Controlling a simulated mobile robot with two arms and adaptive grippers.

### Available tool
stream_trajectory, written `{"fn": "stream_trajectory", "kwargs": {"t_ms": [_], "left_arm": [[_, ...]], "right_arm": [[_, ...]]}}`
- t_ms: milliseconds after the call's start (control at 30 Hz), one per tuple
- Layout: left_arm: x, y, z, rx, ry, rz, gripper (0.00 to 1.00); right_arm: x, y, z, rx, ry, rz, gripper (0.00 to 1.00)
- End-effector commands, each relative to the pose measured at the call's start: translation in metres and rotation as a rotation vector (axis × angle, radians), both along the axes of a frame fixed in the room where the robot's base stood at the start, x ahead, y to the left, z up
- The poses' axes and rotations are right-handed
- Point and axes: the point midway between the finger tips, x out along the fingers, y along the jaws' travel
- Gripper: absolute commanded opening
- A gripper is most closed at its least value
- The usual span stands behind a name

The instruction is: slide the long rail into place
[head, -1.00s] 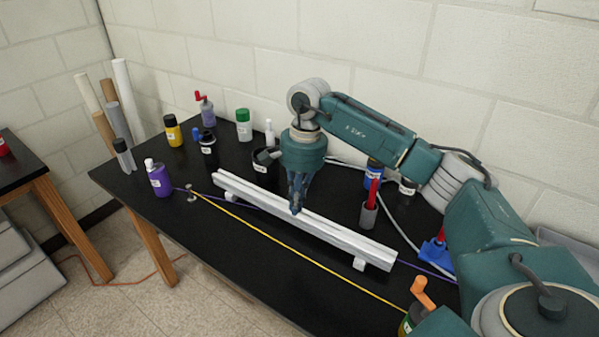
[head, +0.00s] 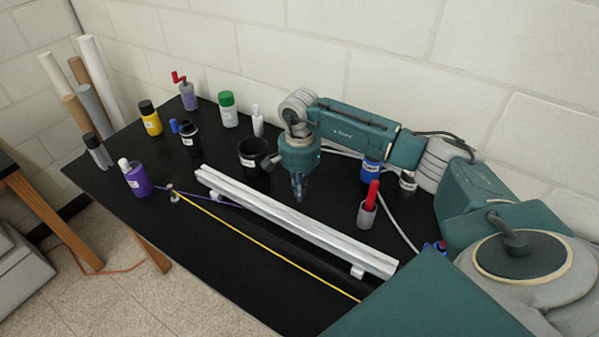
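A long silver-white rail (head: 250,203) lies diagonally across the black table, from left of centre toward the lower right. Lengthwise grooves run along it, and I cannot tell whether it is one profile or two bars side by side. A small pale block (head: 357,271) shows under its right end. My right gripper (head: 299,198) points down at the far side of the rail, near its middle. Its fingers look close together and appear clear of the rail; I cannot tell whether they are open or shut. My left gripper is not in view.
A yellow line (head: 262,246) runs along the near side of the rail. A black cup (head: 253,158) and several bottles stand behind and left. A grey holder with a red-handled item (head: 367,212) and a blue container (head: 371,171) stand right of my gripper.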

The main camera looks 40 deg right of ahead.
Motion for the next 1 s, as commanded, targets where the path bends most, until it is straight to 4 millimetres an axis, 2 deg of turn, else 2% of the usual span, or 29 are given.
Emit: {"fn": "stream_trajectory", "kwargs": {"t_ms": [33, 100, 200, 333, 567, 700, 767, 1000], "left_arm": [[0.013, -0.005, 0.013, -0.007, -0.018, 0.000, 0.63], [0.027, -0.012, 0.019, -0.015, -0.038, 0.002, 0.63], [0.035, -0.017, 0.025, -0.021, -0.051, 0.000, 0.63], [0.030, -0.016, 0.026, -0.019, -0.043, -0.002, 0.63], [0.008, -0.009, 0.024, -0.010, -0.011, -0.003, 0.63], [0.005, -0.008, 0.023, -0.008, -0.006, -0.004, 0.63], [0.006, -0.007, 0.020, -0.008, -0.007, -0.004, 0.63], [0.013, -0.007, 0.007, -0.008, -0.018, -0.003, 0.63]], "right_arm": [[-0.004, 0.012, 0.009, 0.004, -0.001, 0.007, 0.00], [-0.008, 0.021, 0.008, 0.004, -0.001, 0.005, 0.00], [-0.011, 0.030, 0.006, 0.003, -0.001, 0.004, 0.00], [-0.013, 0.036, 0.005, 0.003, -0.002, 0.003, 0.00], [-0.014, 0.037, 0.004, 0.002, -0.002, 0.001, 0.00], [-0.014, 0.039, 0.003, 0.003, -0.002, 0.003, 0.00], [-0.016, 0.045, 0.003, 0.003, -0.003, 0.005, 0.00], [-0.034, 0.087, 0.002, 0.004, -0.004, 0.007, 0.00]]}}
